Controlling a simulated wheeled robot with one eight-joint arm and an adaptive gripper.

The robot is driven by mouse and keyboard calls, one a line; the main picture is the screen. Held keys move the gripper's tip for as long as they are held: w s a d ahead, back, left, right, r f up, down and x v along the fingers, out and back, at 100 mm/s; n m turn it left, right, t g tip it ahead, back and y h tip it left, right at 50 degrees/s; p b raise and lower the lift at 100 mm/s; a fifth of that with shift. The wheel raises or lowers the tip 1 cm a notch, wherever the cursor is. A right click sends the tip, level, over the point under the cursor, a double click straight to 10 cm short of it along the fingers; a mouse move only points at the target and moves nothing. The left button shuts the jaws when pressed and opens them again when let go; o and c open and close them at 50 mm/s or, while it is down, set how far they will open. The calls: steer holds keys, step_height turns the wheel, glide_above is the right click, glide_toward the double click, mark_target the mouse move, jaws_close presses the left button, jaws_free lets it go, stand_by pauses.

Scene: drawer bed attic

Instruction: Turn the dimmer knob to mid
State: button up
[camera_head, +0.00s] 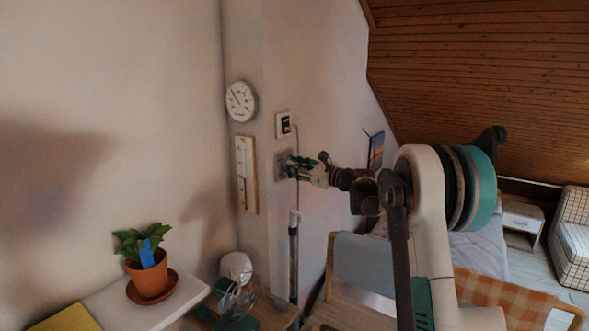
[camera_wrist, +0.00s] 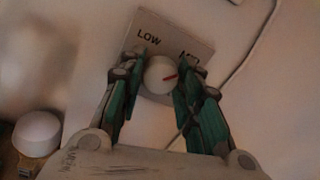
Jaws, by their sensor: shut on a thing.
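In the head view my gripper (camera_head: 287,165) is at the wall plate (camera_head: 281,160), and the knob is hidden behind the fingers.
A round gauge (camera_head: 240,101), a thermometer (camera_head: 246,175) and a small panel (camera_head: 283,124) are on the wall close by. A cable (camera_wrist: 250,55) runs beside the plate. Below are a potted plant (camera_head: 150,285) and a wooden chair (camera_head: 357,270).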

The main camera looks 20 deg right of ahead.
steer(key=shift+f+m, duration=0.1)
steer(key=shift+m, duration=0.2)
steer(key=o, duration=1)
steer(key=shift+o, duration=0.2)
steer(key=v, duration=1.2)
